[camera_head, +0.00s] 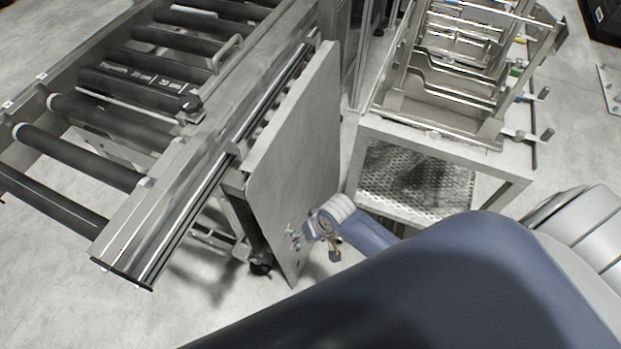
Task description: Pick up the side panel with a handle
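A flat grey side panel (297,150) stands upright and slightly slanted along the right side of the roller conveyor. I see its broad right face; I see no handle on that face, and its other side is hidden. A bent metal handle (228,52) shows on the conveyor's top, and I cannot tell whether it belongs to the panel. My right gripper (297,237) is at the panel's lower right part. It is small and unclear, so I cannot tell if it touches the panel or how far its fingers are apart. My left gripper is out of view.
The roller conveyor (165,215) fills the left side. A metal stand (440,137) with a perforated lower shelf and several upright plates is close on the right. A narrow floor gap separates panel and stand. My blue arm covers the lower middle and right.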

